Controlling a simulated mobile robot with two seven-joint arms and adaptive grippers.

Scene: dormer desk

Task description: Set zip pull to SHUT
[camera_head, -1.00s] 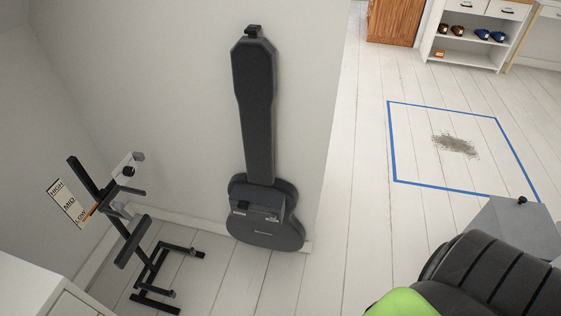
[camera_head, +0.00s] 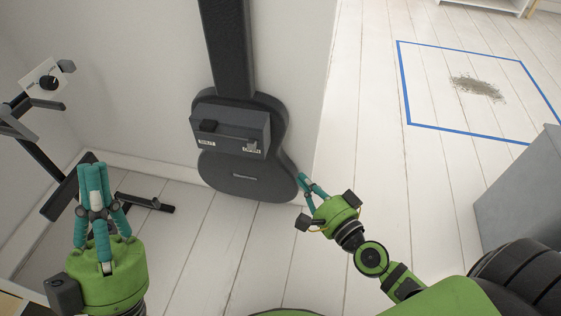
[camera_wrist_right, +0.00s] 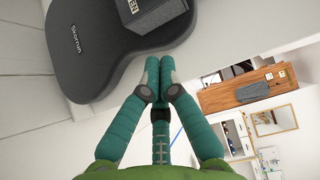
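The guitar case (camera_head: 262,187) leans against the wall in the head view. Its raised pocket (camera_head: 232,120) has a SHUT label (camera_head: 207,142) at left and an OPEN label (camera_head: 251,151) at right. A dark block (camera_head: 208,126) sits above SHUT and a small grey piece (camera_head: 252,143) above OPEN; I cannot tell which is the zip pull. My right gripper (camera_head: 309,181) is beside the case's lower right edge, empty; its fingertips (camera_wrist_right: 160,66) are together in the wrist view, below the case body (camera_wrist_right: 90,60). My left gripper (camera_head: 94,168) is shut and empty, left of the case.
A black stand (camera_head: 66,188) is on the floor at left, near my left gripper. A white plate with a black knob (camera_head: 48,83) is above it. A grey box (camera_head: 520,190) is at right. The floor (camera_head: 390,190) between case and box is clear.

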